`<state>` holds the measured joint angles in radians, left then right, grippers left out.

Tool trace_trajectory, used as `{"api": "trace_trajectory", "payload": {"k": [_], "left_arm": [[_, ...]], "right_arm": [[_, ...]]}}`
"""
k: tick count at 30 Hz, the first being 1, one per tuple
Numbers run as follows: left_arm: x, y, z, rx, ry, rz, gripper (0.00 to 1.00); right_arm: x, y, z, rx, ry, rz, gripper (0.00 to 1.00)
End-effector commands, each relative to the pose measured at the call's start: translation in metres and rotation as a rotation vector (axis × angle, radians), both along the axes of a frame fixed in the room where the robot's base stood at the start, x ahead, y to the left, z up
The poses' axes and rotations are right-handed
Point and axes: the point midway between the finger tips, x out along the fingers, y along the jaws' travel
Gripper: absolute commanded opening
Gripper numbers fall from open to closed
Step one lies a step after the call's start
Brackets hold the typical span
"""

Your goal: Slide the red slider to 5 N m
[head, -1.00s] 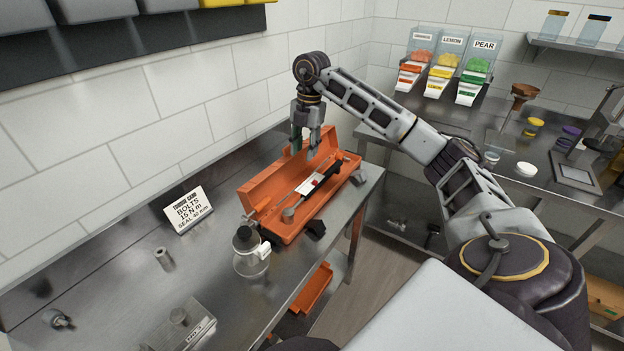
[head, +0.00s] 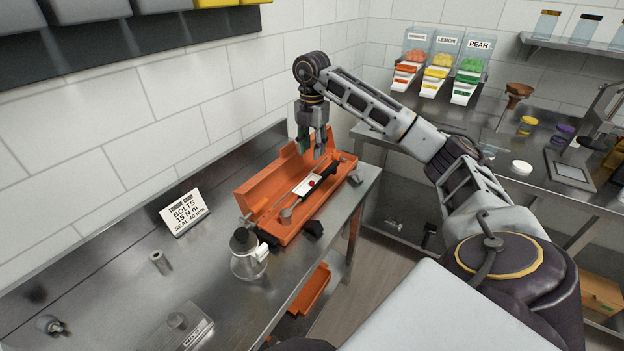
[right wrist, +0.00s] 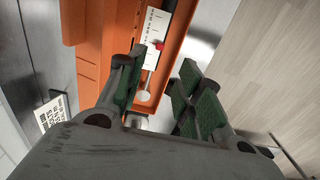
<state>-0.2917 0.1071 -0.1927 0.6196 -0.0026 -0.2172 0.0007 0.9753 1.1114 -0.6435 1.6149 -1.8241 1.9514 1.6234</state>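The red slider (head: 311,183) sits on a white scale plate (head: 302,188) on the torque wrench in the open orange case (head: 262,190). In the right wrist view the red slider (right wrist: 159,45) shows beside dark marks on the white scale (right wrist: 153,27); the marks are too small to read. My right gripper (head: 312,151) points down above the far part of the case. In the right wrist view it (right wrist: 160,88) is open, its green-padded fingers apart with nothing between them. The slider lies beyond the fingertips, apart from them. My left gripper is not in view.
A small metal cylinder (head: 161,262) stands on the steel bench, which has free room at left. The wall runs behind the case.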

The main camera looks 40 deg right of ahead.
Motion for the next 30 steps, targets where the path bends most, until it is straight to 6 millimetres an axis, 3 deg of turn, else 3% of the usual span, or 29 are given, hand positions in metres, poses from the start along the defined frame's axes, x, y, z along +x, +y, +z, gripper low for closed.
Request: {"api": "trace_trajectory", "payload": {"k": [24, 30], "left_arm": [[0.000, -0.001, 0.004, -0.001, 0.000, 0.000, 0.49], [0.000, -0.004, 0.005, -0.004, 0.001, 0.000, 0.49]], "right_arm": [[-0.001, 0.000, -0.100, 0.000, 0.002, 0.000, 0.36], [-0.001, 0.000, -0.117, 0.000, 0.001, 0.000, 0.36]]}}
